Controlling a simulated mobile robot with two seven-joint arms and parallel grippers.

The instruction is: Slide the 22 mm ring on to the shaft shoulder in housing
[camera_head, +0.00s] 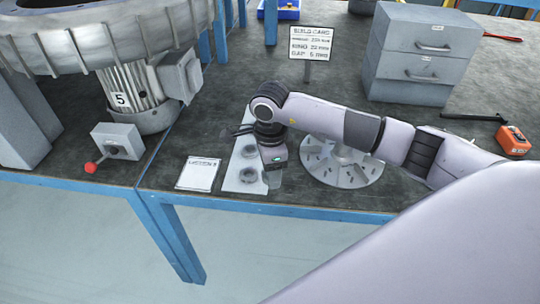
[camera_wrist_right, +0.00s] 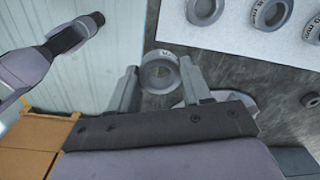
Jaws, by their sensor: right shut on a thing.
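My right gripper (camera_wrist_right: 160,82) is shut on a grey ring (camera_wrist_right: 160,75), which sits between its two fingertips. The ring carries a small white label that I cannot read. In the head view my right gripper (camera_head: 272,180) hangs over the front of the white ring board (camera_head: 234,172), and the held ring is not clear there. A round finned grey part (camera_head: 345,178) lies just right of the gripper, partly hidden by my arm. I cannot tell whether it is the housing, and I see no shaft shoulder.
Several labelled rings (camera_wrist_right: 205,10) sit on the board. A printed sheet (camera_head: 198,174) lies left of it. A sign (camera_head: 311,45) stands behind. A motor (camera_head: 130,95) and a red-knobbed box (camera_head: 118,140) are at left, a drawer cabinet (camera_head: 420,55) at back right, an orange device (camera_head: 513,140) at right.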

